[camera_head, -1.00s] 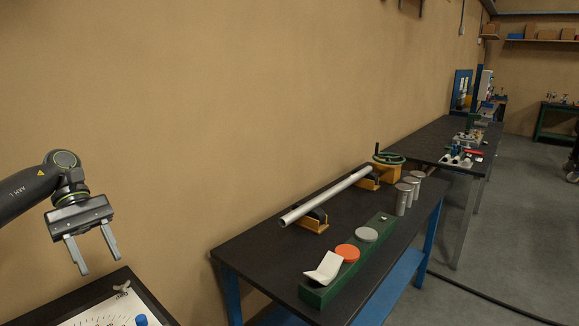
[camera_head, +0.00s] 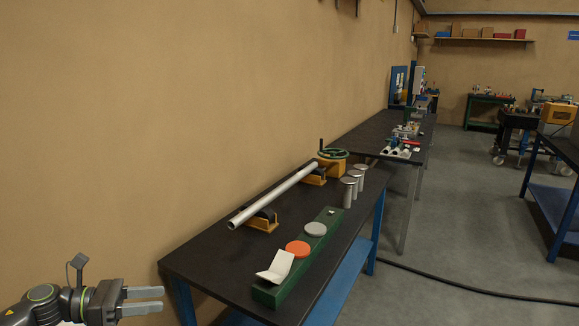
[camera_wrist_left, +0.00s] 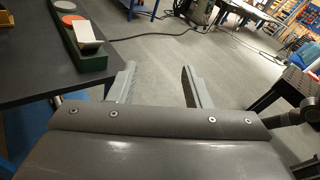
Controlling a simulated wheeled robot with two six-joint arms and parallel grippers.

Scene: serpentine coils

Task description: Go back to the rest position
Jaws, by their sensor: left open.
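My left gripper (camera_head: 146,300) is low at the left in the head view, its two fingers apart and pointing right. Nothing is between them. In the left wrist view the fingers (camera_wrist_left: 160,88) also stand apart, with grey floor beyond them. The gripper is in front of the near left corner of a black-topped bench (camera_head: 200,265), clear of the things on it. My right gripper is in neither view.
The bench carries a metal tube (camera_head: 275,195) on yellow supports, a green handwheel (camera_head: 332,154), several metal cylinders and a green block (camera_head: 268,295) with an orange disc (camera_head: 298,248). A cable (camera_head: 440,280) crosses the open floor at right.

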